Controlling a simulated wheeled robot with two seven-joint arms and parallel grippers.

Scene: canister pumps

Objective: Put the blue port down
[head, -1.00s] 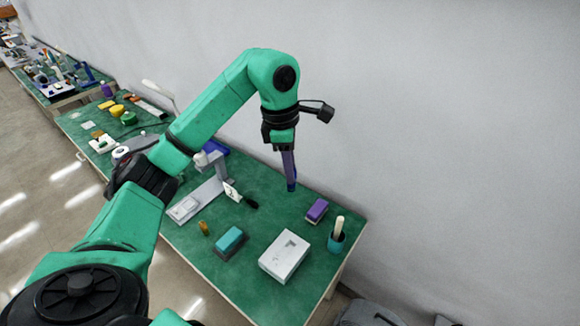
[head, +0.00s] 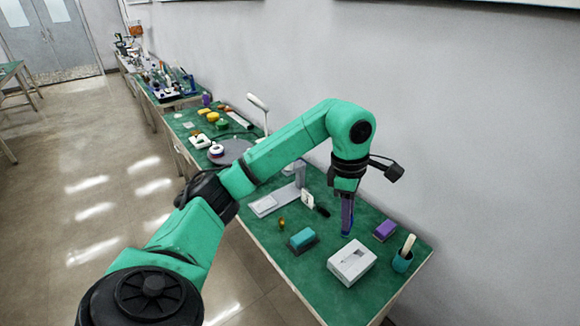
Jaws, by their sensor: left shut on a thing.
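My left gripper (head: 346,227) points down over the right end of the green table (head: 375,297). It is shut on a small blue piece, the blue port (head: 346,233), of which only a little shows at the fingertips. The piece is just behind the white box (head: 351,262) in the picture and left of the purple block (head: 385,230). I cannot tell whether it touches the table. My right gripper is out of view.
A teal block (head: 302,238) on a dark base, a small brass piece (head: 281,223) and a teal cup (head: 402,262) with a pale stick stand nearby. A grey stand (head: 272,201) is further left. The wall rises behind the table.

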